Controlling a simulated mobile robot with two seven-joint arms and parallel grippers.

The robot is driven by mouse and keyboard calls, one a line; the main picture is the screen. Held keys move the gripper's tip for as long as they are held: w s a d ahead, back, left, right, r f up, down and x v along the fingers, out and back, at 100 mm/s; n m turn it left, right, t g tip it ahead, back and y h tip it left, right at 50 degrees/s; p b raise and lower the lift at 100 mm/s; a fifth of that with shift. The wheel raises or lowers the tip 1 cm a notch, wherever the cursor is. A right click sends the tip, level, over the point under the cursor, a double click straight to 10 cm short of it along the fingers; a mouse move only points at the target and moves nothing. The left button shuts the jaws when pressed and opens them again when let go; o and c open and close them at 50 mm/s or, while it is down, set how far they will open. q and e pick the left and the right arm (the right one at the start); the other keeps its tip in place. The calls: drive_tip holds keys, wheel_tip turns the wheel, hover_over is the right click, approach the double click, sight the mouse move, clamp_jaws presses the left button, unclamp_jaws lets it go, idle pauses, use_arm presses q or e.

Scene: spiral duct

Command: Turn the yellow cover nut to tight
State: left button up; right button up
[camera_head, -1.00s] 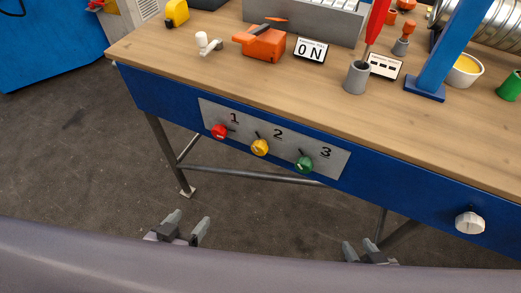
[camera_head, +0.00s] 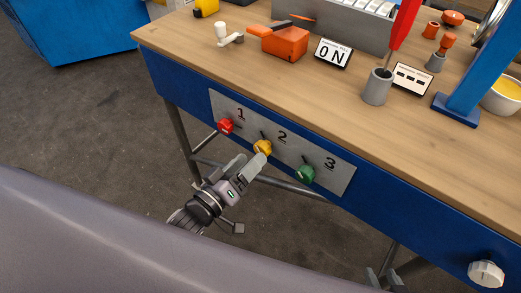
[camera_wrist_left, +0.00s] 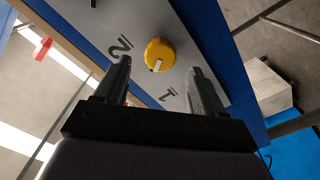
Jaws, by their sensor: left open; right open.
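The yellow nut (camera_head: 262,148) is a round knob on the grey panel (camera_head: 340,181) at the table's front, below the number 2. In the left wrist view the yellow nut (camera_wrist_left: 160,54) carries a pale pointer on its face. My left gripper (camera_head: 247,167) is open in front of the panel, close below the nut. In the left wrist view its fingers (camera_wrist_left: 160,80) stand apart, with the nut between and beyond their tips; I see no grip on it.
A red knob (camera_head: 225,127) and a green knob (camera_head: 306,174) flank the nut on the panel. A white knob (camera_head: 486,273) is on the front at far right. On the wooden top are an orange box (camera_head: 285,42), an ON sign (camera_head: 333,53) and a grey cup (camera_head: 377,88).

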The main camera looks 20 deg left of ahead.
sight(264, 147)
use_arm(q)
drive_tip(key=shift+x, duration=2.4)
drive_tip(key=c, duration=1)
